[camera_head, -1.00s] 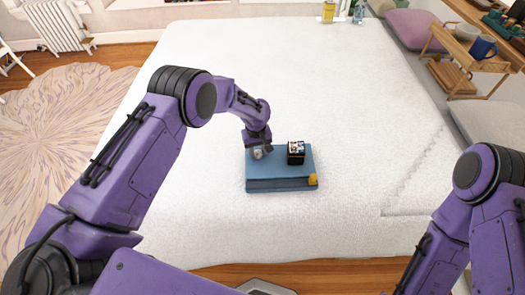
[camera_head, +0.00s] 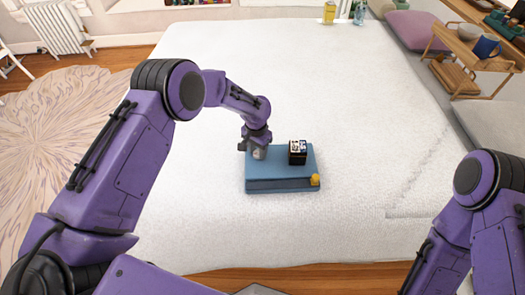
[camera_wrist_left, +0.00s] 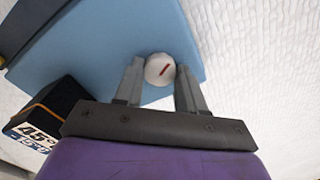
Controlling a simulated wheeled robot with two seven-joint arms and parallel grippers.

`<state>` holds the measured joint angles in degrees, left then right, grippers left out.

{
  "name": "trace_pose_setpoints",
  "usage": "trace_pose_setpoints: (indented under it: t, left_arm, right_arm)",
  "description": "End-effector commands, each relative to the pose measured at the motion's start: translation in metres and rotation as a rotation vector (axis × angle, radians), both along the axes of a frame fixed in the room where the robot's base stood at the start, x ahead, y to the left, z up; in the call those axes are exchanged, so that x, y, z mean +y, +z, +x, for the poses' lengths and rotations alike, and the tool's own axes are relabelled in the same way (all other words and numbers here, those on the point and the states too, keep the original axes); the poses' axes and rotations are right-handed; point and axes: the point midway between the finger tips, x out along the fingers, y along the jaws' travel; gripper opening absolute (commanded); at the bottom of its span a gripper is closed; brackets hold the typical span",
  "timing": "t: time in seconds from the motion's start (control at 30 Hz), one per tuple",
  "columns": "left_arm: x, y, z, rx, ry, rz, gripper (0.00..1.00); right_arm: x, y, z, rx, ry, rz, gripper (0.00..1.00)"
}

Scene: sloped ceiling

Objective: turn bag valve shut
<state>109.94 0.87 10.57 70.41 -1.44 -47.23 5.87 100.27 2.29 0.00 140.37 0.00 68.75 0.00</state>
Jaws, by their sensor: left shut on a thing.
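A blue bag-like slab (camera_head: 280,170) lies on the white bed. A round white valve knob with a red line (camera_wrist_left: 160,69) sits near one edge of the blue slab in the left wrist view. My left gripper (camera_wrist_left: 157,74) is shut on the knob, one finger on each side. In the head view the left gripper (camera_head: 258,150) is at the slab's back left, and the knob is mostly hidden by it. The red line runs slanted in the wrist view. My right gripper is out of view; only part of that arm shows at the right.
A black box with a printed top (camera_head: 297,153) stands on the slab just right of my left gripper. A small yellow piece (camera_head: 315,180) is at the slab's front right corner. The white bed (camera_head: 340,90) around the slab is clear.

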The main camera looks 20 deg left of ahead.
Motion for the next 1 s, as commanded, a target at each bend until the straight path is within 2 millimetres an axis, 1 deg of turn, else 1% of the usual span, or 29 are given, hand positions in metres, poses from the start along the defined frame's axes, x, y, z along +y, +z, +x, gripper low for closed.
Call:
trace_pose_setpoints:
  t: [0.2, 0.5, 0.73, 1.0]
  left_arm:
    - [-0.0017, -0.0002, 0.0008, -0.003, -0.191, -0.003, 0.09]
    - [-0.0022, -0.0002, 0.0002, -0.001, -0.394, -0.003, 0.09]
    - [-0.0021, -0.0001, -0.0001, -0.001, -0.477, -0.003, 0.09]
    - [-0.0022, 0.0000, -0.0004, 0.000, -0.510, -0.003, 0.09]
  right_arm:
    - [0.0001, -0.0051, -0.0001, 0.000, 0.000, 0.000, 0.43]
    - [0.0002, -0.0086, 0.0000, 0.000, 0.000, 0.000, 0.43]
    - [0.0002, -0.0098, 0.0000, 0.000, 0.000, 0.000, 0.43]
    - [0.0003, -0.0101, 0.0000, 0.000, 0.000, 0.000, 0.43]
